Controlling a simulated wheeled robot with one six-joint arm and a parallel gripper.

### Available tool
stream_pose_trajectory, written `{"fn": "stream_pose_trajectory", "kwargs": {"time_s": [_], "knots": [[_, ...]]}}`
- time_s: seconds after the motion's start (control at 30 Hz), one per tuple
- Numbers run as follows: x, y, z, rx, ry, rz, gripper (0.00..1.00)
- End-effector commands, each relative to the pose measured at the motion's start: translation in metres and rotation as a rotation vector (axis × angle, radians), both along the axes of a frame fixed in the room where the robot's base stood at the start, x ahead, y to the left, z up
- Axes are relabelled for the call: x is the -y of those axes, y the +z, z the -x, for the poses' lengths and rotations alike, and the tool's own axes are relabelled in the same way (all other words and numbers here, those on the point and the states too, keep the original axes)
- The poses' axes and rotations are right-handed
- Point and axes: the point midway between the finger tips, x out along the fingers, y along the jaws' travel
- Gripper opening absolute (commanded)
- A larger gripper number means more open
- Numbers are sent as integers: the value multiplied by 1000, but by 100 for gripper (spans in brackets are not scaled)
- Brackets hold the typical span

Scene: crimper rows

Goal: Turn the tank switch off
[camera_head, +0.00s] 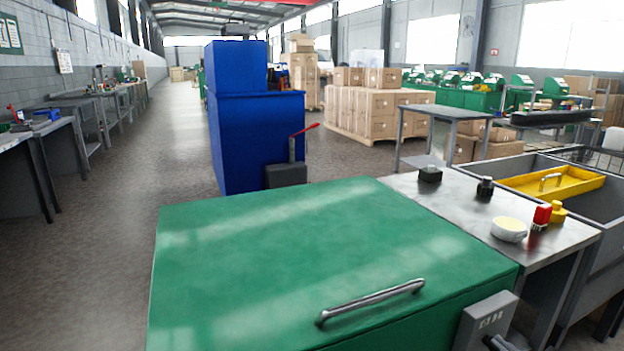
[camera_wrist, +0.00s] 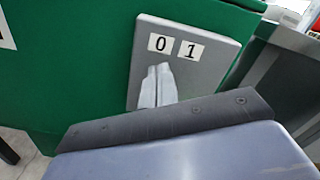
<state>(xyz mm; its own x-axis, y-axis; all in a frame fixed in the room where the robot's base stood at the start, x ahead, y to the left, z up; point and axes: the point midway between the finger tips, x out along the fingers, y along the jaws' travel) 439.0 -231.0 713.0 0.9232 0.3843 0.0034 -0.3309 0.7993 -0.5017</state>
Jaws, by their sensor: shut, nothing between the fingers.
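The green tank (camera_head: 320,245) fills the lower middle of the head view, with a closed flat lid and a metal bar handle (camera_head: 370,302). A grey switch box (camera_head: 487,320) is on its front right side. In the wrist view the switch box (camera_wrist: 205,70) is close, with a white 0 label on the left and a 1 label on the right. My gripper (camera_wrist: 159,67) is shut and empty, its pale fingers together in front of the box below the labels. The switch's knob cannot be made out, so its position cannot be told. Whether the fingers touch the box is unclear.
A metal table (camera_head: 455,205) right of the tank holds a white bowl (camera_head: 509,229), a red bottle (camera_head: 542,214) and small dark items. Beyond it is a sink with a yellow tray (camera_head: 550,183). A blue cabinet (camera_head: 255,130) stands behind. Floor at left is clear.

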Motion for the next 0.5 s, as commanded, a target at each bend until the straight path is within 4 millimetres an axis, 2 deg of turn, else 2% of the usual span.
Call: {"fn": "stream_pose_trajectory", "kwargs": {"time_s": [0.5], "knots": [[-2, -2, 1, -7, -5, 0, 0]]}}
